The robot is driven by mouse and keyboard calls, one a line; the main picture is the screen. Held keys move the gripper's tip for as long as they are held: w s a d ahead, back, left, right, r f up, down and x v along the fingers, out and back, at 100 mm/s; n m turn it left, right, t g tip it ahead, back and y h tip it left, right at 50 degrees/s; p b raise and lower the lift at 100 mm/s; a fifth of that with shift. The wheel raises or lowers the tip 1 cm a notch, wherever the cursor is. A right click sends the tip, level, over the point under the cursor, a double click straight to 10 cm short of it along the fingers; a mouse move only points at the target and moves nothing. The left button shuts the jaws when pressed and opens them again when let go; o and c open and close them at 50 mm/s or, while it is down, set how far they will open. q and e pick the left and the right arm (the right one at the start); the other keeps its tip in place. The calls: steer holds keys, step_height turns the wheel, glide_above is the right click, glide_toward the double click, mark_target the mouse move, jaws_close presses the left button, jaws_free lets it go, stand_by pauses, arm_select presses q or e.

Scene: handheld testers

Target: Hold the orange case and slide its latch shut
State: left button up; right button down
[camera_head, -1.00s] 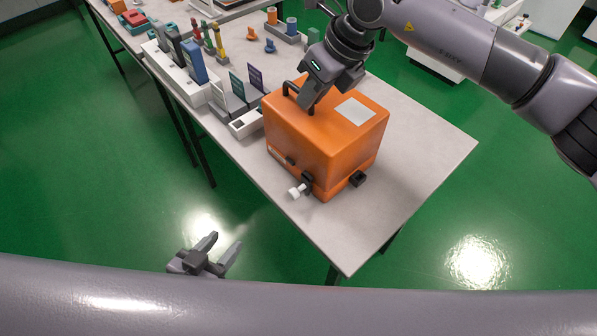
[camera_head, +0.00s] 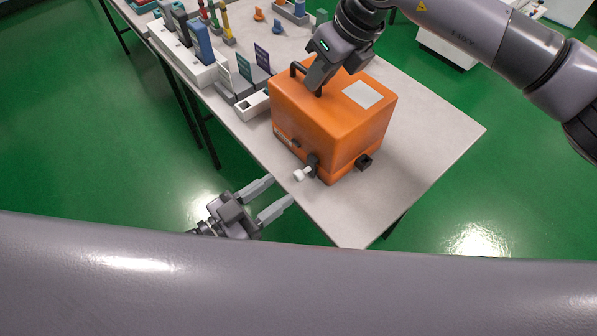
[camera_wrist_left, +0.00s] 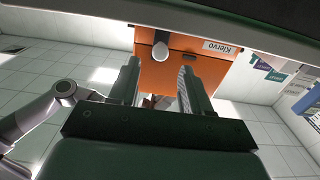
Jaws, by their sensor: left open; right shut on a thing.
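The orange case (camera_head: 318,128) stands on the table near its front corner, with a black handle on top and a white label. My right gripper (camera_head: 316,82) is shut on the handle (camera_head: 297,70) from above. A white knob (camera_head: 299,175) sticks out from a black latch part (camera_head: 313,162) low on the case's near side. My left gripper (camera_head: 281,192) is open, its fingers pointing at the knob from just off the table edge, apart from it. In the left wrist view the white knob (camera_wrist_left: 160,51) shows ahead, between and above the two fingers.
The grey table (camera_head: 430,130) has free room right of the case. Left of it stand white racks (camera_head: 190,58) with upright blue and grey testers, cards and a white tray (camera_head: 252,104). A black block (camera_head: 363,162) sits at the case's lower right side.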

mark_target(296, 177)
arm_select(q)
steer(key=x, duration=0.6)
steer(key=shift+w+d+f, duration=0.1)
steer(key=shift+w+d, duration=0.2)
